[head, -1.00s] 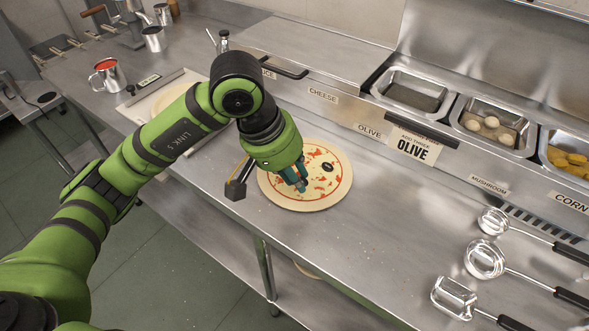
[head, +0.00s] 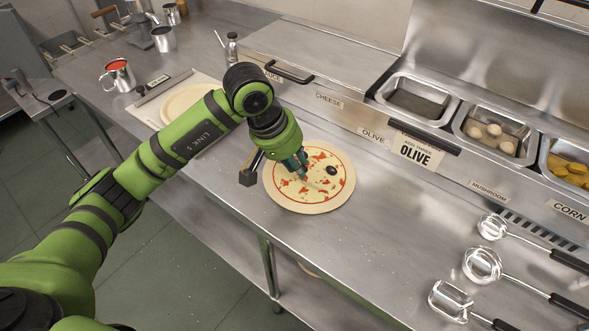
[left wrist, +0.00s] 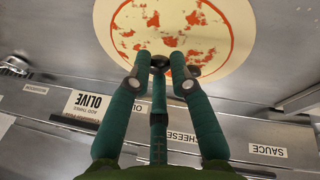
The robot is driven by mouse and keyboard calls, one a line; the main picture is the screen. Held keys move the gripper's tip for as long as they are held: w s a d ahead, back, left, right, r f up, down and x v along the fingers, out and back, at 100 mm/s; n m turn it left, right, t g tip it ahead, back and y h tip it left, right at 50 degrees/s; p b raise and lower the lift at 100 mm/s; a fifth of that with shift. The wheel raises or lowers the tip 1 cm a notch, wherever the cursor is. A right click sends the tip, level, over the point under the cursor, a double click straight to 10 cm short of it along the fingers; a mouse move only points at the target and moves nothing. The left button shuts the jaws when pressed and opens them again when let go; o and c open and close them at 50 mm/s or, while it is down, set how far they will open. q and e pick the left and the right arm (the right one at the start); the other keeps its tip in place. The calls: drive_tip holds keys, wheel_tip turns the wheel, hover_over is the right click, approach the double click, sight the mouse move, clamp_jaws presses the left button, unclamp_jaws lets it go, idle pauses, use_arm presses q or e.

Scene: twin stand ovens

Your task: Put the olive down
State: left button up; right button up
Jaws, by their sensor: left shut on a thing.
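A round pizza (head: 309,200) with cheese and red sauce patches lies on the steel counter. One dark olive slice (head: 332,171) lies on its right half; it also shows partly behind a fingertip in the left wrist view (left wrist: 194,71). My left gripper (head: 304,178) points down over the pizza's middle. In the left wrist view its green fingers (left wrist: 160,58) are closed together on a small dark olive piece (left wrist: 159,63), mostly hidden by the fingertips. I cannot tell whether this piece touches the pizza. My right gripper is not in view.
A row of topping bins stands behind, with an OLIVE sign (head: 417,152), a mushroom bin (head: 493,133) and a corn bin (head: 569,168). Several metal scoops (head: 482,265) lie at the right.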

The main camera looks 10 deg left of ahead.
sight(300, 184)
use_arm(q)
wheel_tip(300, 184, down, 4)
drive_tip(key=shift+a+r+p, duration=0.1)
drive_tip(key=shift+a+p, duration=0.05)
drive_tip(key=shift+p, duration=0.6)
drive_tip(key=shift+f, duration=0.2)
drive_tip(key=shift+f, duration=0.1)
drive_tip(key=shift+f, duration=0.1)
drive_tip(key=o, duration=0.4)
drive_tip(key=shift+o, duration=0.2)
